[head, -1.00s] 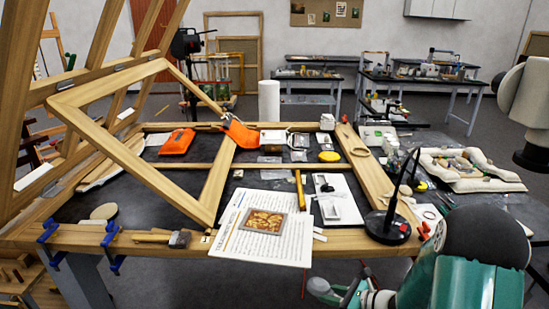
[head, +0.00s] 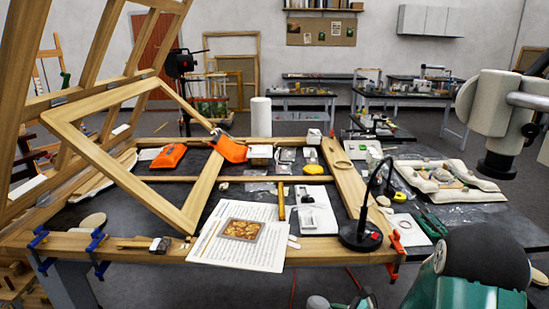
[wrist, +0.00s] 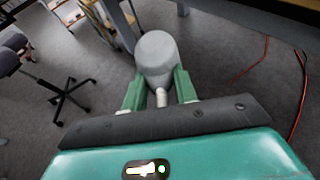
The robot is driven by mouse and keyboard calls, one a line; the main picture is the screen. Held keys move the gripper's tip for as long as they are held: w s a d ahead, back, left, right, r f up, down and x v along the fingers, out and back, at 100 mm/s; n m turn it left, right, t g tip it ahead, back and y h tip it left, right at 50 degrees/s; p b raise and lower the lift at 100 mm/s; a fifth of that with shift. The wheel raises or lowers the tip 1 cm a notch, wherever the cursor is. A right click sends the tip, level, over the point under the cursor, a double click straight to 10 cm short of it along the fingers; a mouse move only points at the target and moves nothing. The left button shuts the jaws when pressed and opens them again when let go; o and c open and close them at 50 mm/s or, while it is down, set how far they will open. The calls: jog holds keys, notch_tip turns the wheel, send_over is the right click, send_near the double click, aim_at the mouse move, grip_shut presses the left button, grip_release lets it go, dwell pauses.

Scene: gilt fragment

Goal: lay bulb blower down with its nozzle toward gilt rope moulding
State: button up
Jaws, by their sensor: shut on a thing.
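My gripper (wrist: 160,92) is shut on the bulb blower (wrist: 156,50), a grey rounded bulb with a pale nozzle. In the wrist view the nozzle lies between the green fingers and points back toward my palm; the bulb sticks out beyond the fingertips. In the head view the grey bulb (head: 318,302) shows at the bottom edge, in front of the worktable, and my gripper is mostly cut off. Gilt-looking pieces (head: 448,176) lie inside a ring of pale cushions on the right side table; I cannot tell which is the rope moulding.
The wooden-framed worktable (head: 130,243) carries a printed sheet (head: 262,262), a black lamp (head: 361,235), orange tools and a tilted wooden frame (head: 95,150). Clamps (head: 397,245) grip its front edge. In the wrist view, cables (wrist: 299,95) run over the floor beneath.

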jog(key=shift+a+r+m+t+h, duration=0.4)
jog(key=shift+a+m+t, duration=0.2)
jog(key=shift+a, duration=0.15)
jog(key=shift+w+d+f+m+t, duration=0.1)
jog(key=shift+w+f+m+t, duration=0.05)
jog(key=shift+w+m+t, duration=0.15)
jog(key=shift+s+a+m+t+h, duration=0.2)
jog(key=shift+m+t+h, duration=0.3)
jog(key=shift+m+h, duration=0.3)
jog(key=shift+w+d+m+h, duration=0.15)
jog(key=shift+m+h, duration=0.15)
jog(key=shift+h, duration=0.2)
jog(key=shift+s+d+f+m+t+h, duration=0.15)
jog(key=shift+s+m+t+h, duration=0.15)
jog(key=shift+m+t+h, duration=0.15)
jog(key=shift+w+d+r+h, duration=0.1)
jog(key=shift+w+r+h, duration=0.05)
jog(key=shift+r+h, duration=0.1)
jog(key=r, duration=0.3)
jog(key=w+r+m+t+h, duration=0.1)
jog(key=r, duration=0.3)
jog(key=w+r+m+h, duration=0.1)
jog(key=r, duration=0.3)
jog(key=shift+w+r, duration=0.1)
jog(key=shift+r, duration=0.05)
jog(key=shift+r+m, duration=0.2)
jog(key=shift+m, duration=0.05)
